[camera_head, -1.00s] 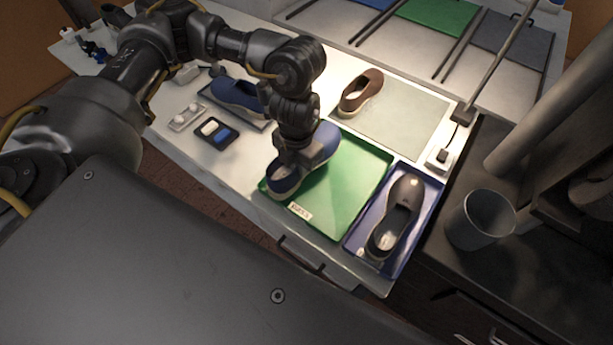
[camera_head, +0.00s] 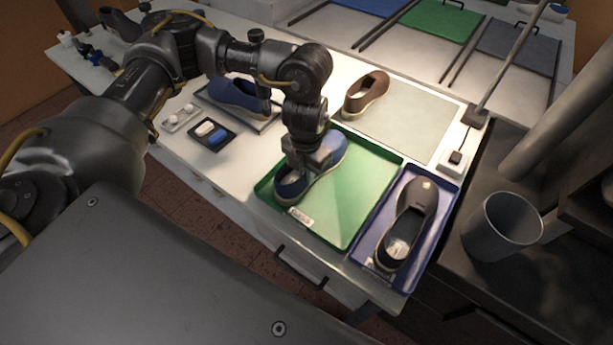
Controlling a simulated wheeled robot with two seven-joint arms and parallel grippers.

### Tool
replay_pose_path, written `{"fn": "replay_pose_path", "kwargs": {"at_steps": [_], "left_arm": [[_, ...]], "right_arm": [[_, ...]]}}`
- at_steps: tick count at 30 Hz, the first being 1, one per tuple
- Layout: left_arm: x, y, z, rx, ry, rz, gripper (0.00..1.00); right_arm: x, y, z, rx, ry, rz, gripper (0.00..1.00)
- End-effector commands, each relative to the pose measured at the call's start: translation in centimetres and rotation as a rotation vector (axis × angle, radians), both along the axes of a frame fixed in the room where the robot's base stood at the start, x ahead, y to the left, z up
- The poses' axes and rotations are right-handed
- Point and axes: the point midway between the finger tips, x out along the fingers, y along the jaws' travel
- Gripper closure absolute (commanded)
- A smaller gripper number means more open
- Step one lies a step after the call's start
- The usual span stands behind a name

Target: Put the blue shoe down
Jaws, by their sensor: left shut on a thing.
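A blue shoe (camera_head: 331,153) is at the left side of the green tray (camera_head: 362,215), its toe toward the back and its heel toward the front. My left gripper (camera_head: 308,168) is over the middle of this shoe and shut on it, hiding part of its upper. I cannot tell whether the sole touches the tray floor. Another blue shoe (camera_head: 236,93) rests on a dark flat tray at the back left. My right gripper is not in view.
A blue tray (camera_head: 441,213) with a dark grey shoe (camera_head: 412,222) lies right of the green tray. A brown shoe (camera_head: 366,92) stands on a pale mat (camera_head: 420,125) behind. A grey bin (camera_head: 500,226) stands at the right. The green tray's right half is clear.

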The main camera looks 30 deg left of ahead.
Motion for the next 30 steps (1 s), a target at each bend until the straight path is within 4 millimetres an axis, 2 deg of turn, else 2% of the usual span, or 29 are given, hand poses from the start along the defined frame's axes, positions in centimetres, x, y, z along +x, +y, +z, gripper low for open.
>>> {"fn": "replay_pose_path", "kwargs": {"at_steps": [8, 9, 13, 24, 30], "left_arm": [[0.0, 0.0, -0.2, 0.0, -0.001, 0.001, 1.0], [0.0, 0.0, -0.1, 0.0, 0.001, 0.001, 0.85], [0.0, 0.0, -0.1, 0.0, 0.001, 0.001, 0.68], [0.0, 0.0, 0.4, 0.0, -0.002, 0.0, 0.67], [0.2, 0.1, 3.6, 0.0, -0.006, -0.002, 0.67]], "right_arm": [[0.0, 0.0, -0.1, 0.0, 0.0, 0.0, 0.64], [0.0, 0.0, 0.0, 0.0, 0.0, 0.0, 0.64], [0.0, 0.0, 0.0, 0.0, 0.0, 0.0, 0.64], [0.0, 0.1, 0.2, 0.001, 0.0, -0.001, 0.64], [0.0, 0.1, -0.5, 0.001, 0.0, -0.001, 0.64]]}}
